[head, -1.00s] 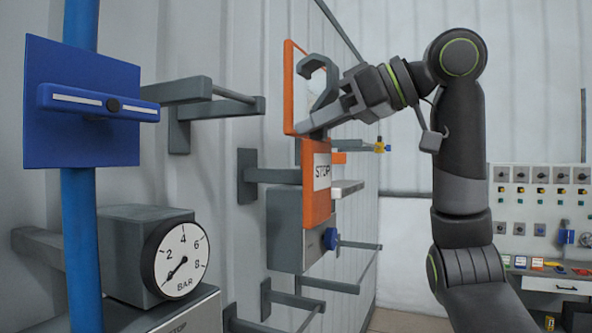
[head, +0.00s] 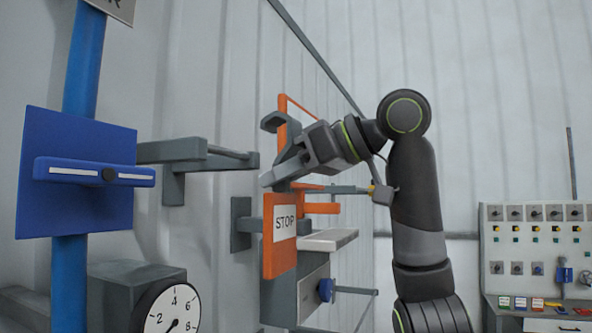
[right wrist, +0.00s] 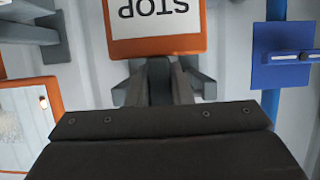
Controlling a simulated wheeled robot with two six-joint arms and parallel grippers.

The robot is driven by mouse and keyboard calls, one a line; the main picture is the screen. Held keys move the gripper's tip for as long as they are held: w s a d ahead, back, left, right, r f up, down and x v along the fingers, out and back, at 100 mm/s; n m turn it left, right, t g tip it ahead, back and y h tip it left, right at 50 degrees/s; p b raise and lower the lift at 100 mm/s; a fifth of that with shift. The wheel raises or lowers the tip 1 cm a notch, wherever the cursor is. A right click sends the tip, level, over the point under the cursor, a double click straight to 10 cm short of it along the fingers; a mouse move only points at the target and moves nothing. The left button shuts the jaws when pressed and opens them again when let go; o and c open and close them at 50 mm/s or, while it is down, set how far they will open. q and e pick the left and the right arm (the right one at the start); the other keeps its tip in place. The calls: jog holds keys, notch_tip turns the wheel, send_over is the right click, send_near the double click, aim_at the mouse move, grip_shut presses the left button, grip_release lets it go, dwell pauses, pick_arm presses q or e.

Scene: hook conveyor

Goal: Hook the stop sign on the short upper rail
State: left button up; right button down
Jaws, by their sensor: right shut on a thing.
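The stop sign (head: 267,240) is an orange board with a white STOP label, hanging upright below my right gripper (head: 279,178). A grey hook (head: 276,121) shows above the jaws. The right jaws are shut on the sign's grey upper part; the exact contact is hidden. In the right wrist view the sign (right wrist: 155,45) appears upside down beyond the right gripper's fingers (right wrist: 157,85). A grey rail (head: 175,152) juts from the wall at upper left, with the sign apart from it. I cannot tell if it is the short upper rail. My left gripper is out of view.
A blue panel (head: 75,140) on a blue pipe (head: 68,270) stands at left, above a pressure gauge (head: 172,315). Behind the sign are a grey wall bracket (head: 241,232) and a grey box (head: 312,290). A control console (head: 530,235) stands at far right.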

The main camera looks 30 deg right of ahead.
jog(key=p+x, duration=0.1)
jog(key=x, duration=0.9)
jog(key=shift+w+a+r, duration=0.25)
jog(key=shift+w+a, duration=0.1)
jog(key=shift+w, duration=0.05)
dwell(0.3)
dwell(0.5)
jog(key=c, duration=1.2)
grip_release()
